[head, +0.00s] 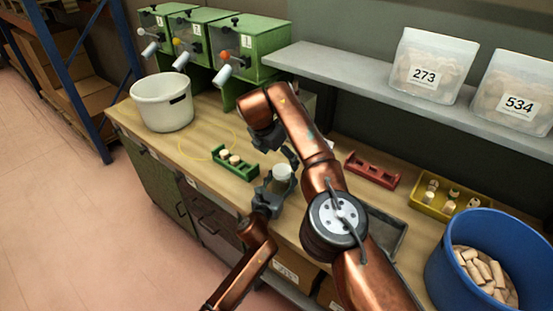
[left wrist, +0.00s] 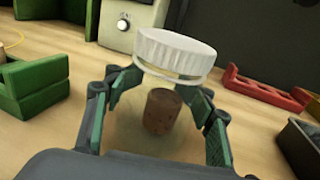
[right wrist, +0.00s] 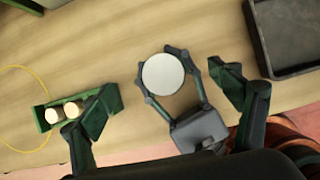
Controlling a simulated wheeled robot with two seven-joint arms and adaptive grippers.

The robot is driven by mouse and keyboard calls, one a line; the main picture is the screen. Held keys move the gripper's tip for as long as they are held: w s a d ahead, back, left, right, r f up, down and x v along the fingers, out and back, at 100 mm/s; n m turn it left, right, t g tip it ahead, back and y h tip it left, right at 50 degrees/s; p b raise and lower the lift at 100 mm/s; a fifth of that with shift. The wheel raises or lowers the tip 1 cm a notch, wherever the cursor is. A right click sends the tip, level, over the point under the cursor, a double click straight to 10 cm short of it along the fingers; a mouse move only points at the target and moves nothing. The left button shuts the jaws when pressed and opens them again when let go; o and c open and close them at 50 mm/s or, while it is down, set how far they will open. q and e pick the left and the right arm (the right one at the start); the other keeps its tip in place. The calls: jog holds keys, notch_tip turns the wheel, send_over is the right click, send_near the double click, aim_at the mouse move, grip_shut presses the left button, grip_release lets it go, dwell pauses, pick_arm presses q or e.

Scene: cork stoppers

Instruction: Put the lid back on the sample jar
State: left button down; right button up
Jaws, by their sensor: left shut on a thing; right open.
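The clear sample jar (left wrist: 135,118) stands upright between the fingers of my left gripper (left wrist: 160,115), with a brown cork (left wrist: 162,110) visible inside it. The white ribbed lid (left wrist: 176,50) is on top of the jar's mouth; I cannot tell if it is fully seated. From above, the round lid (right wrist: 163,74) covers the jar in the right wrist view. My left gripper (head: 270,192) is shut around the jar in the head view. My right gripper (right wrist: 165,105) is open and empty above the lid, with its fingers apart; it is partly hidden by my right arm in the head view (head: 275,145).
A green rack (head: 236,165) with corks stands left of the jar. A red rack (head: 372,170), a yellow tray (head: 428,204) and a blue bin (head: 450,270) of corks are at right. A dark tray (right wrist: 264,55) lies right of the jar. A white bucket (head: 162,108) stands at left.

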pick_arm(q)
jog(key=shift+r, duration=0.1)
pick_arm(e)
jog(key=s+a+r, duration=0.4)
jog(key=s+a, duration=0.4)
jog(key=s, duration=0.3)
jog(key=shift+a+r, duration=0.2)
jog(key=shift+r, duration=0.05)
jog(key=shift+s, duration=0.1)
pick_arm(q)
jog(key=c, duration=0.8)
grip_release()
jog(key=v, duration=1.2)
